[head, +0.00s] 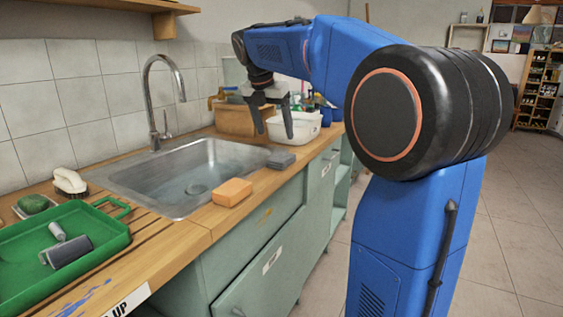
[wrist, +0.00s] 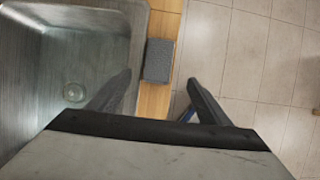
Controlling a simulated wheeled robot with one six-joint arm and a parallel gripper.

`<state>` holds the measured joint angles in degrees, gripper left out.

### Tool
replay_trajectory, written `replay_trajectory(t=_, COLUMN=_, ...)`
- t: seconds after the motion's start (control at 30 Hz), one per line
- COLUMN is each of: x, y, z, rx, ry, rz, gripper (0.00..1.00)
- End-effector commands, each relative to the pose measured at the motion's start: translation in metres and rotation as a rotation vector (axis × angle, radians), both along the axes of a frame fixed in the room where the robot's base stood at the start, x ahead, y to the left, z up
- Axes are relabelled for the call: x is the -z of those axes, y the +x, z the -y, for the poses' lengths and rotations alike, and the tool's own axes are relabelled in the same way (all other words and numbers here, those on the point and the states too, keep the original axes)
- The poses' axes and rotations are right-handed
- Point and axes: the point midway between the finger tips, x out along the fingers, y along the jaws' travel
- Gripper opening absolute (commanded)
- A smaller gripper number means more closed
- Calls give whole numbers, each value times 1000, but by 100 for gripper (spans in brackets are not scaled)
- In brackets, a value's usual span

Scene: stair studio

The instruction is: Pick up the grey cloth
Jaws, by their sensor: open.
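The grey cloth (head: 281,160) is a small folded rectangular pad lying on the wooden counter, beside the right rim of the sink. In the wrist view the cloth (wrist: 159,60) lies on the narrow wood strip between the sink and the floor edge. My gripper (head: 275,132) is open and empty, pointing down above the counter near the cloth. In the wrist view the cloth shows just beyond and between the fingertips of my gripper (wrist: 159,79), not touching them. The cloth is fully visible in both views.
The steel sink (head: 150,180) with its tall faucet (head: 150,100) is left of the cloth. An orange sponge (head: 232,192) lies nearer on the counter. A green tray (head: 100,245) is at front left.

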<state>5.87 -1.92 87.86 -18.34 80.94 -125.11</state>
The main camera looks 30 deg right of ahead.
Motion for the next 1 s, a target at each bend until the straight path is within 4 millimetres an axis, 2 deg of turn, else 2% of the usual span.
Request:
replay_trajectory(t=0.1, x=21, y=4, z=7, rx=1, ry=0, rz=-2, gripper=72)
replay_trajectory(t=0.3, x=46, y=9, z=17, rx=1, ry=0, rz=0, gripper=72)
replay_trajectory(t=0.63, x=61, y=14, z=23, rx=1, ry=1, rz=1, gripper=72)
replay_trajectory(t=1.0, x=100, y=25, z=38, rx=1, ry=1, rz=0, gripper=72)
